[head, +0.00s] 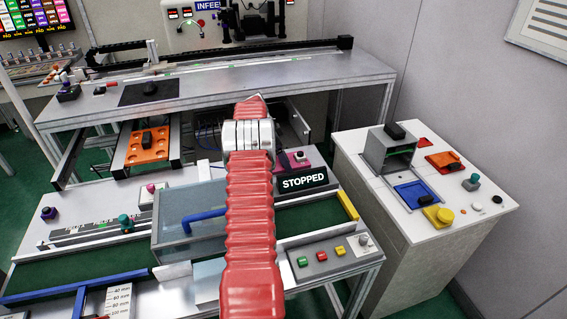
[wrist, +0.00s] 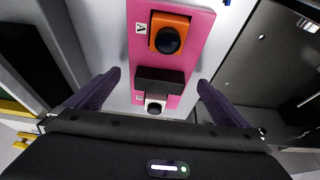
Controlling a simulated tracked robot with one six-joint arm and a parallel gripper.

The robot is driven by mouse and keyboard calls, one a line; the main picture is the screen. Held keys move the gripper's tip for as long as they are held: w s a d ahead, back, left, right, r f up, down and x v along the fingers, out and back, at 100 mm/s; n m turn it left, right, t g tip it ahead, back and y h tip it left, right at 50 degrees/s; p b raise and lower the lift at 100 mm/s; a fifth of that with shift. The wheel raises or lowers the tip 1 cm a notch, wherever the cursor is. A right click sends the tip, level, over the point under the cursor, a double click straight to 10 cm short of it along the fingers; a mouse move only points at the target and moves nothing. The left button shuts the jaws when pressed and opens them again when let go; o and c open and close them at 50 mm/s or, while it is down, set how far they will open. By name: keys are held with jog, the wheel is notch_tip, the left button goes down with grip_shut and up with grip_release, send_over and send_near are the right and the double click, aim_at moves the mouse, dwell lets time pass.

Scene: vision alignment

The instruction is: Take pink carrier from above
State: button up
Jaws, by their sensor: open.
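The pink carrier (wrist: 192,55) fills the middle of the wrist view, seen from above. It bears an orange block with a black round knob (wrist: 168,40), a black bar (wrist: 160,80) across it, and a white block with a dark round top (wrist: 155,103). The letter A is printed beside the orange block. My gripper (wrist: 159,77) is open, its two dark purple fingers on either side of the black bar, apart from it. The gap in height cannot be told. In the head view my red arm hides most of the pink carrier (head: 292,160).
A sign reading STOPPED (head: 303,181) stands right beside the carrier. A clear-walled box (head: 190,213) is left of my arm. An orange tray (head: 148,148) lies farther back left. A white cabinet (head: 425,200) with coloured parts is at right.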

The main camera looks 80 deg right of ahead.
jog(key=shift+s+d+f, duration=0.1)
jog(key=shift+s+f, duration=0.1)
jog(key=shift+f, duration=0.25)
jog(key=shift+r, duration=0.1)
jog(key=c, duration=1.4)
